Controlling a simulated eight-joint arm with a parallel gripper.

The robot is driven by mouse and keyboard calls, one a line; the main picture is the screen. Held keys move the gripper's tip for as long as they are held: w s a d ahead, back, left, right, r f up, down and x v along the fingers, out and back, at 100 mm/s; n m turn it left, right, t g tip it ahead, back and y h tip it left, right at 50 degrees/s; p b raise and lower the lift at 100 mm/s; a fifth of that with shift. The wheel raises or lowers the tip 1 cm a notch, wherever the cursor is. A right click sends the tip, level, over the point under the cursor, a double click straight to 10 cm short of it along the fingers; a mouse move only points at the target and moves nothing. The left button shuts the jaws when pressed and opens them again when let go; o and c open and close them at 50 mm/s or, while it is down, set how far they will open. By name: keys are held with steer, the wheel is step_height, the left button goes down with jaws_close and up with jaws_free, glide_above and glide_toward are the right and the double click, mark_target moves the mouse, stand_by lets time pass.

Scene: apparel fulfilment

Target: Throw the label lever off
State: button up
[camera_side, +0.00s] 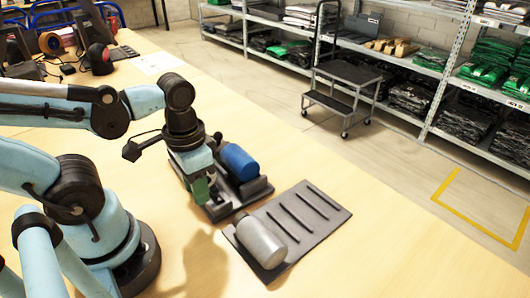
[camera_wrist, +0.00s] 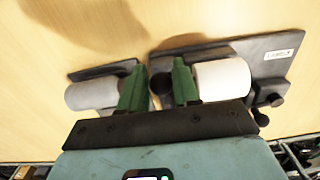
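In the side view a dark base (camera_side: 222,207) with a blue roll (camera_side: 238,162) lies on the table. My gripper (camera_side: 201,188) is low over the left part of this base, its green fingers pointing down. In the wrist view my gripper (camera_wrist: 157,80) has its two fingers apart, with a dark piece showing between them. A pale roll (camera_wrist: 222,80) is right of the fingers, on a dark plate (camera_wrist: 280,62) with a white printed tag. Two black knobs (camera_wrist: 268,108) sit beside that roll. I cannot tell which part is the lever, or whether the fingers touch anything.
A flat grey slotted panel (camera_side: 318,216) lies right of the base, with a grey roll (camera_side: 260,241) on its near end. A grey roll (camera_wrist: 92,93) shows left of the fingers in the wrist view. The table right of the panel is clear.

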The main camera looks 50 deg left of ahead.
steer(key=o, duration=0.3)
steer(key=shift+r, duration=0.15)
steer(key=shift+r, duration=3.4)
steer(key=shift+w, duration=0.1)
steer(key=shift+w+f, duration=0.15)
steer(key=shift+w, duration=0.1)
steer(key=shift+w+a+f+t, duration=0.15)
steer(key=shift+w+t, duration=1.05)
steer(key=shift+w, duration=0.5)
steer(key=shift+w+a+f+t, duration=0.2)
steer(key=shift+w+t, duration=1)
steer(key=shift+w, duration=0.5)
steer(key=shift+w+a+f+t, duration=0.1)
steer(key=shift+w+a+t, duration=0.05)
steer(key=shift+w+t, duration=1.3)
steer(key=shift+w+g, duration=0.25)
